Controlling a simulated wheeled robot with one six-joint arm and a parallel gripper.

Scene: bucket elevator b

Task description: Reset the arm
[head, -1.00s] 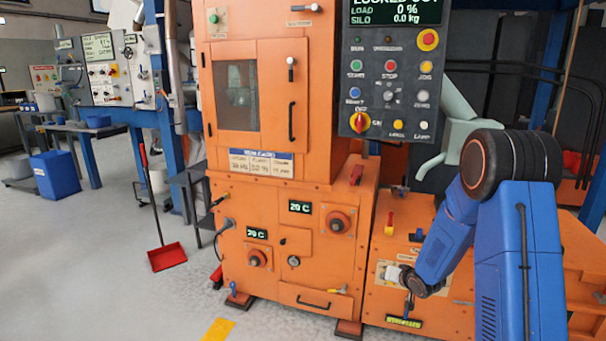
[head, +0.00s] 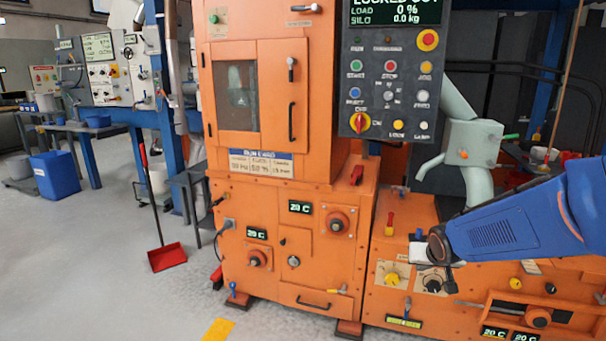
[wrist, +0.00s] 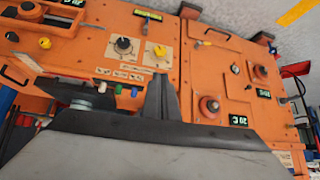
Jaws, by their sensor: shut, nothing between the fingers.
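My blue arm (head: 515,225) reaches in from the right edge of the head view. My gripper (head: 448,280) is at its left end, in front of the lower right orange cabinet, near a black knob (head: 432,285) and a yellow knob (head: 392,279). In the wrist view my dark gripper (wrist: 160,97) fills the lower part, its fingers together with nothing seen between them. The same black knob (wrist: 123,45) and yellow knob (wrist: 159,52) show beyond it. I cannot tell whether the gripper touches the panel.
The orange machine (head: 270,200) stands in the middle with a control panel (head: 395,80) above. A grey-green chute (head: 475,150) stands behind my arm. A red dustpan (head: 167,257) and a blue bin (head: 54,174) are at the left. The floor (head: 90,270) at front left is clear.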

